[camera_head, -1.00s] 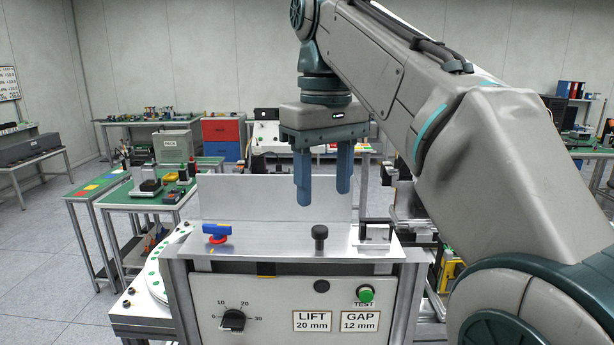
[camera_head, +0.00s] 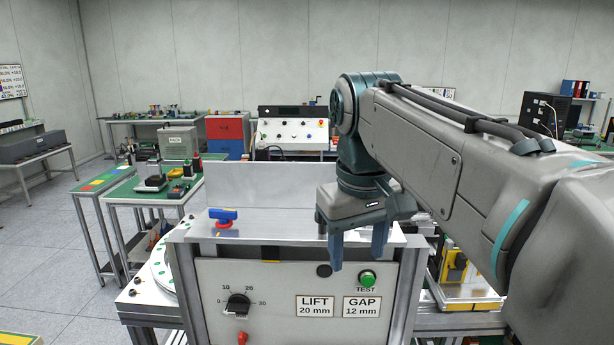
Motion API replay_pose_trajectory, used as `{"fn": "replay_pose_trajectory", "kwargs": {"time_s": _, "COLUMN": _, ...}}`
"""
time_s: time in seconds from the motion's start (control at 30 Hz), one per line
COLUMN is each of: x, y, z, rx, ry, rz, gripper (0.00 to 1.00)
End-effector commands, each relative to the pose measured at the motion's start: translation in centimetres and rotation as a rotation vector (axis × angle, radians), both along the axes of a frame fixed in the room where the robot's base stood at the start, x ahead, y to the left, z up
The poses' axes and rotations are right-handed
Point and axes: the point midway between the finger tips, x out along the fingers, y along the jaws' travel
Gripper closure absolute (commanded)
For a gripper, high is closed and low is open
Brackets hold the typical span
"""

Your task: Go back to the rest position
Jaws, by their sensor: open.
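My gripper (camera_head: 358,252) hangs fingers down at the front right of the machine (camera_head: 270,316), in front of its top plate. Its two blue-grey fingers are apart with nothing between them. The fingertips show just above the green TEST button (camera_head: 367,278); I cannot tell how far in front of the panel they are. My arm reaches in from the right.
The machine's top carries a blue-handled valve (camera_head: 223,216) and an upright metal plate (camera_head: 258,200). Its front has a black dial (camera_head: 238,305) and LIFT and GAP labels. Green-topped tables (camera_head: 150,190) stand at the left. Floor (camera_head: 50,250) is open at the far left.

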Motion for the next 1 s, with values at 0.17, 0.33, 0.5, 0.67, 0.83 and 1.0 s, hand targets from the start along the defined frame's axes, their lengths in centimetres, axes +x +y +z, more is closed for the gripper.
{"fn": "replay_pose_trajectory", "kwargs": {"time_s": 0.17, "x": -2.3, "y": -2.9, "z": -6.8, "rx": 0.017, "ry": -0.063, "rz": -0.11, "gripper": 0.49}}
{"fn": "replay_pose_trajectory", "kwargs": {"time_s": 0.33, "x": -4.9, "y": -5.3, "z": -13.2, "rx": 0.046, "ry": -0.122, "rz": -0.21, "gripper": 0.49}}
{"fn": "replay_pose_trajectory", "kwargs": {"time_s": 0.5, "x": -7.5, "y": -7.0, "z": -18.8, "rx": 0.077, "ry": -0.17, "rz": -0.292, "gripper": 0.49}}
{"fn": "replay_pose_trajectory", "kwargs": {"time_s": 0.67, "x": -8.9, "y": -7.7, "z": -21.7, "rx": 0.096, "ry": -0.196, "rz": -0.333, "gripper": 0.49}}
{"fn": "replay_pose_trajectory", "kwargs": {"time_s": 0.83, "x": -9.3, "y": -7.8, "z": -22.4, "rx": 0.101, "ry": -0.202, "rz": -0.344, "gripper": 0.49}}
{"fn": "replay_pose_trajectory", "kwargs": {"time_s": 1.0, "x": -9.3, "y": -7.8, "z": -22.4, "rx": 0.101, "ry": -0.202, "rz": -0.343, "gripper": 0.49}}
